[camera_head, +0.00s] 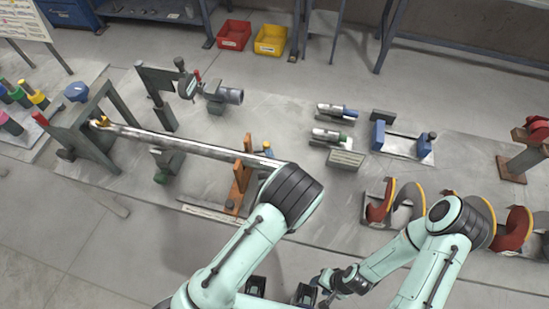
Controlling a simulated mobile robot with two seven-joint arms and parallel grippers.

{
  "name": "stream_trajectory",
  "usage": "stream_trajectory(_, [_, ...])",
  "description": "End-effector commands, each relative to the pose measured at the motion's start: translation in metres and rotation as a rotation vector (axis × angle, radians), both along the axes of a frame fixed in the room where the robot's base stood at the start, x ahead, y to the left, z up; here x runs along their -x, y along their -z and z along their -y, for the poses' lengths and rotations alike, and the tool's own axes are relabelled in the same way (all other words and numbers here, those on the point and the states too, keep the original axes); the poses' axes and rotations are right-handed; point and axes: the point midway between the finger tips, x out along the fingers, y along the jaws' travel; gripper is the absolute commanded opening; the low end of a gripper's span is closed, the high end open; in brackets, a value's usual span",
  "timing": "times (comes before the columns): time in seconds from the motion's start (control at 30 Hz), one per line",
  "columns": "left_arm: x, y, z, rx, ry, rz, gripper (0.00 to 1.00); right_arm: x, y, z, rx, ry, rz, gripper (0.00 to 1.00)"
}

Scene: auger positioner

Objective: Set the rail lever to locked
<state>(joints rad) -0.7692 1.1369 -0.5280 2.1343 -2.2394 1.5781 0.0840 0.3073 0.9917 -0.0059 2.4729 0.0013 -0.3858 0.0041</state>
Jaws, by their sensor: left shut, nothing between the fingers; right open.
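A long grey rail (185,144) runs from a dark green frame (88,138) at the left towards an orange stand (239,180). My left arm's elbow covers the area just right of the orange stand; my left gripper is hidden. My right gripper (325,284) is low in the middle, open, away from the rail and both handles.
Grey cylinders (337,110) lie behind the elbow, beside a blue-ended fixture (377,135). Red and orange auger flights (380,205) stand by my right arm. Red (234,35) and yellow (270,40) bins are at the back. Floor at the front left is mostly clear.

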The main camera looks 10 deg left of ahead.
Motion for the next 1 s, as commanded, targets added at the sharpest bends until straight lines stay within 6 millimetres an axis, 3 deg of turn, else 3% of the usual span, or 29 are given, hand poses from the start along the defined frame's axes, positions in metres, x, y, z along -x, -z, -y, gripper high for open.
stream_trajectory(1.0, [-0.01, 0.0, 0.004, 0.001, 0.002, 0.0, 0.0, 0.0, -0.001, 0.0, 0.0, 0.0, 0.0, 0.45])
